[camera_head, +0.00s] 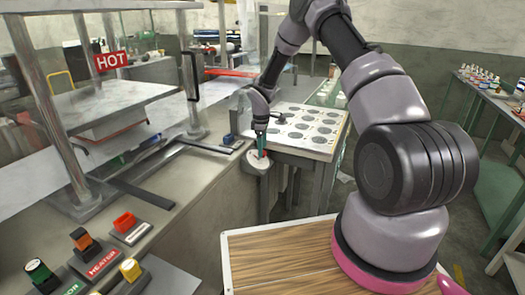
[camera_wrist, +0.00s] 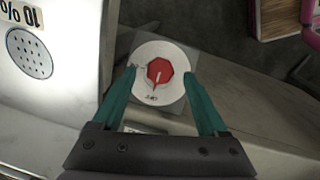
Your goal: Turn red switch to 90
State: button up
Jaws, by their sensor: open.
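The red switch (camera_wrist: 159,73) is a faceted red knob with a pale pointer line, set in the middle of a round white dial. In the wrist view the dial's (camera_wrist: 146,54) markings are too small to read surely. My gripper (camera_wrist: 160,80) has two green fingers, open, one on each side of the dial, with the knob between and slightly beyond them. I cannot tell if the fingers touch the dial. In the head view my gripper (camera_head: 261,146) points down over the white dial (camera_head: 257,162) at the counter's end, and mostly hides the knob.
On the counter at left are labelled switches, including HEATER (camera_head: 101,263), and a metal frame with a HOT sign (camera_head: 110,61). A wooden surface (camera_head: 280,262) is in front.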

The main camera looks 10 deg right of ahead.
jog(key=shift+w+f, duration=0.1)
jog(key=shift+f, duration=0.9)
jog(key=shift+c, duration=0.3)
grip_shut()
